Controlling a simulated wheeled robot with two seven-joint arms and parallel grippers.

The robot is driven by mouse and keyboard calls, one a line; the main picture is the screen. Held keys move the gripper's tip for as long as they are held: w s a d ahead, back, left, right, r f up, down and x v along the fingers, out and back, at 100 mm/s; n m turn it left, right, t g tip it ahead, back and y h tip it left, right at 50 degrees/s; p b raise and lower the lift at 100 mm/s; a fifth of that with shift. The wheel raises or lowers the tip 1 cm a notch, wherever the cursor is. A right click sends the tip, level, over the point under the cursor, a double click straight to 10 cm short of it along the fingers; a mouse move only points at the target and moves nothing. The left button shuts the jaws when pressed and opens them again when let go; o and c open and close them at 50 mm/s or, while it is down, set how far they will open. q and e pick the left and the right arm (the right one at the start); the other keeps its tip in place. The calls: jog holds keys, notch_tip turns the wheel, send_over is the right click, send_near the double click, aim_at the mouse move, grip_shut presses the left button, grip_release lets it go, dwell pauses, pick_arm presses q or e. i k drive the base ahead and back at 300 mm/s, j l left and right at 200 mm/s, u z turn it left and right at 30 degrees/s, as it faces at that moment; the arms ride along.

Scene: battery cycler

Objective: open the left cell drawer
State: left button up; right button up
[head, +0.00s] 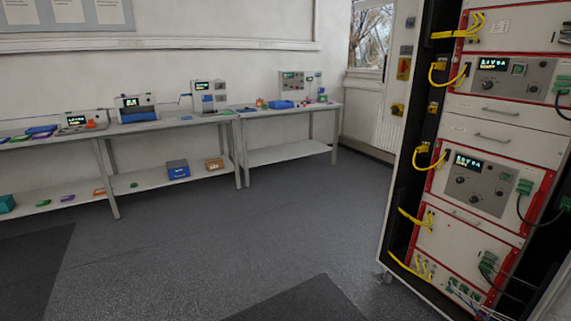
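A tall battery cycler rack (400,190) stands at the right, cut off by the right and lower picture edges. Its white front panels have red edging. A shallow panel with a bar handle (492,138) sits between two instrument units and looks flush with the front. Another handle (487,110) shows just above it, and a further one (468,217) lower down. I cannot tell which of these, if any, is the left cell drawer. No panel stands visibly out from the rack. Neither of my grippers shows in the head view.
Yellow cables (415,218) loop along the rack's left side, and green plugs with dark leads (525,187) hang from its front. Workbenches (130,127) with instruments line the back wall. The grey floor (240,240) between benches and rack is clear.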

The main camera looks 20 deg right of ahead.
aim_at(547, 150)
jog(key=i+l+z, duration=0.15)
jog(key=i+z, duration=0.25)
jog(key=i+l+z, duration=0.1)
jog(key=i+z, duration=0.15)
jog(key=z, duration=0.2)
jog(key=i+z, duration=0.4)
jog(key=i+j+z, duration=0.2)
jog(key=z, duration=0.25)
jog(key=i, duration=0.05)
